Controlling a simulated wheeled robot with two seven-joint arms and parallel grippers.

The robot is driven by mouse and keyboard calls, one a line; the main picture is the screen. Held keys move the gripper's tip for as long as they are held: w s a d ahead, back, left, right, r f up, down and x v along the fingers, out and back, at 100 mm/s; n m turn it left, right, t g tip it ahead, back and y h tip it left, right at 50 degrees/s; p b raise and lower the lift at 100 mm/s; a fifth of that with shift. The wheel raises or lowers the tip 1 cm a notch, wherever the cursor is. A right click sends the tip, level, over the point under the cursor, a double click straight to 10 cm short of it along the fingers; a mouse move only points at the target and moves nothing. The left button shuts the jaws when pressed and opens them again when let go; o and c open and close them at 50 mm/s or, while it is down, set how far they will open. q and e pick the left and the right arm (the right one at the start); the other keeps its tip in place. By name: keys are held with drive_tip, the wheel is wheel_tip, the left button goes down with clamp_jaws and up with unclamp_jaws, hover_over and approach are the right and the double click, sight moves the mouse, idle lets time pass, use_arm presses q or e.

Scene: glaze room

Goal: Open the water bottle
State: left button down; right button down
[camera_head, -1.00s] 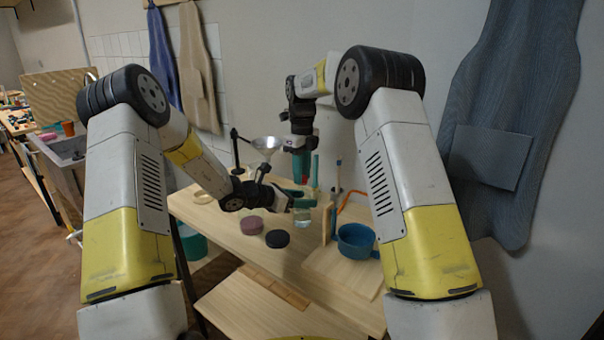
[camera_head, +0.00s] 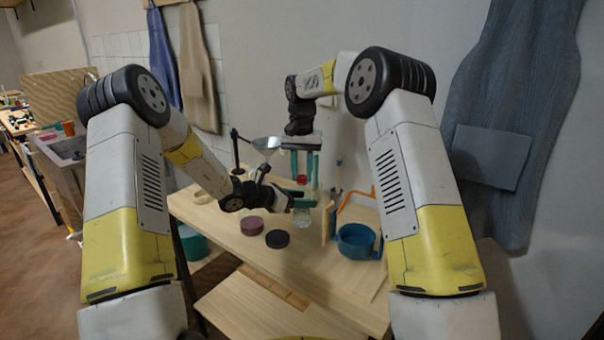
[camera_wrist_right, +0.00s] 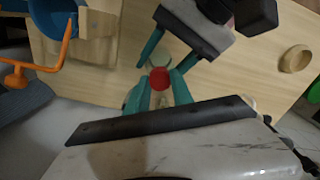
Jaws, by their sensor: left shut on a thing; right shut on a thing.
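The water bottle (camera_head: 302,217) is clear and stands upright over the wooden table, its lower part showing below my left gripper (camera_head: 303,204). The left gripper's teal fingers are shut around its body from the left. The red cap (camera_head: 301,178) is above, between the teal fingers of my right gripper (camera_head: 304,182), which points down from above and is shut on it. In the right wrist view the red cap (camera_wrist_right: 159,78) sits between the right fingers, with the left fingers just beyond. Whether the cap still touches the bottle neck is hidden.
A purple disc (camera_head: 252,225) and a black disc (camera_head: 277,239) lie on the table (camera_head: 225,222) left of the bottle. A blue pot (camera_head: 356,242) stands to the right. A metal funnel (camera_head: 267,144) on a stand is behind. The table's front is clear.

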drive_tip(key=n, duration=0.4)
drive_tip(key=shift+n, duration=0.3)
drive_tip(key=n, duration=1.7)
drive_tip(key=shift+r+n, duration=0.1)
drive_tip(key=shift+n, duration=0.3)
drive_tip(key=n, duration=0.8)
drive_tip(key=shift+r, duration=0.15)
drive_tip(key=shift+r, duration=1)
